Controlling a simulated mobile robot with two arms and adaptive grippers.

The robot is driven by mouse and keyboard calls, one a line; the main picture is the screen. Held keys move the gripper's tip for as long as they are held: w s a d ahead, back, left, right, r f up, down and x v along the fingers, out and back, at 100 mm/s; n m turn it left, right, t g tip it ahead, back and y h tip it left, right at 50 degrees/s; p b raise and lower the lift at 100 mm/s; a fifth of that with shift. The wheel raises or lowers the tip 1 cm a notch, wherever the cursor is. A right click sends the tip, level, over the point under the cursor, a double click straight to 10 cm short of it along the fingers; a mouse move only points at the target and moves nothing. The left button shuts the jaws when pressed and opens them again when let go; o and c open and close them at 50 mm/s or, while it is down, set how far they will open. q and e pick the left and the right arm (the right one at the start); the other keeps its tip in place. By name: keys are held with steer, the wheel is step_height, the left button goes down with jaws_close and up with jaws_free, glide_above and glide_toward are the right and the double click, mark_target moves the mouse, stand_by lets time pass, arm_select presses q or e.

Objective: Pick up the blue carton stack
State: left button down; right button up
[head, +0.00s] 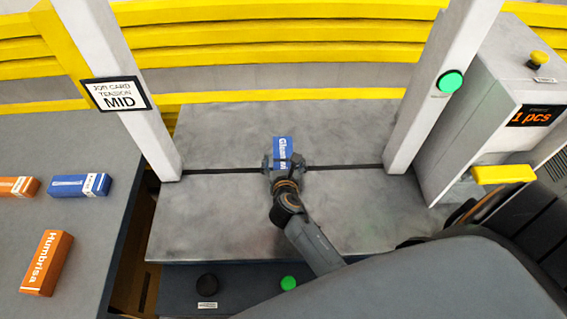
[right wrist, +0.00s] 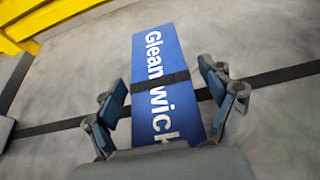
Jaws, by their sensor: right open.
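The blue carton stack (head: 283,144) lies on the grey machine table between the two white posts. Its white lettering and a dark band across its top show in the right wrist view (right wrist: 157,50). My right gripper (head: 284,163) is over the near part of the stack. In the right wrist view its two open fingers (right wrist: 164,92) stand one on each side of the stack. I cannot tell whether they touch it. The stack's near end is hidden behind the gripper. My left gripper is not in view.
A dark line (head: 345,167) crosses the grey table (head: 220,215). The left side table (head: 80,140) holds another blue carton (head: 78,185) and orange cartons (head: 47,262). White posts (head: 435,85) flank the table. A control box (head: 505,95) reads "1 pcs".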

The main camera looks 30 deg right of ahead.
steer(key=shift+s, duration=0.1)
steer(key=shift+c, duration=0.2)
steer(key=c, duration=1.4)
steer(key=shift+r, duration=0.1)
